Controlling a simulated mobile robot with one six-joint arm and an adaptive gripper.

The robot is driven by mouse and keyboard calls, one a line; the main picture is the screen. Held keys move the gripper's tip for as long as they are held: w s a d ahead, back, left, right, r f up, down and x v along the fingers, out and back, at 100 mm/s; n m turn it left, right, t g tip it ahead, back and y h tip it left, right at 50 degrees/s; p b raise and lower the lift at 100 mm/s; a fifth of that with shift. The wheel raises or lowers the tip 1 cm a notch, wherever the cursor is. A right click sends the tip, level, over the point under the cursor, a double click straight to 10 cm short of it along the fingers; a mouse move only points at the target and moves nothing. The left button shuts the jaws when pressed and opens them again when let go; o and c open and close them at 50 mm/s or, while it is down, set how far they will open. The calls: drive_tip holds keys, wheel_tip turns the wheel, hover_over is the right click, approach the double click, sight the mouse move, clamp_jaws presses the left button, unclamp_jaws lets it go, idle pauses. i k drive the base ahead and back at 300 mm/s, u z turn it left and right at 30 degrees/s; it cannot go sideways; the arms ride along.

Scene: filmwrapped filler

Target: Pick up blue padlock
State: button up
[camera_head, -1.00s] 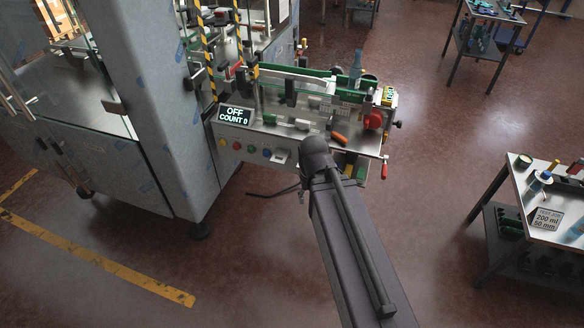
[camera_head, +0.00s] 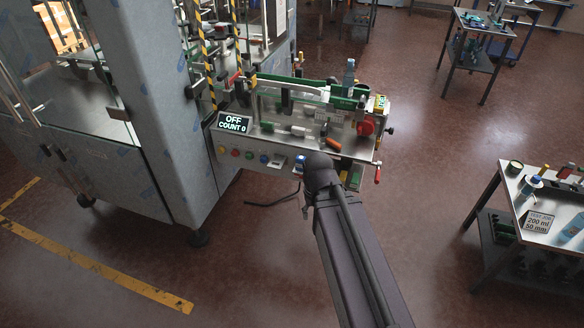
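A small blue and white item (camera_head: 300,161) shows at the right end of the control panel on the machine's front, close to my arm's elbow. It may be the blue padlock, but it is too small to tell. No other padlock can be made out. My arm rises from the bottom right toward the machine, and its dark elbow stands in front of the panel's right end. My gripper cannot be made out; the arm hides what lies behind it.
The machine's display (camera_head: 234,122) reads OFF, COUNT 0. A red knob (camera_head: 366,126) and red-tipped handle (camera_head: 377,175) stick out at its right end. A side table (camera_head: 566,196) stands at right, another cart (camera_head: 484,40) farther back. Floor between is clear.

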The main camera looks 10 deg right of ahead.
sight(299, 159)
drive_tip(key=i, duration=0.85)
drive_tip(key=u, duration=1.3)
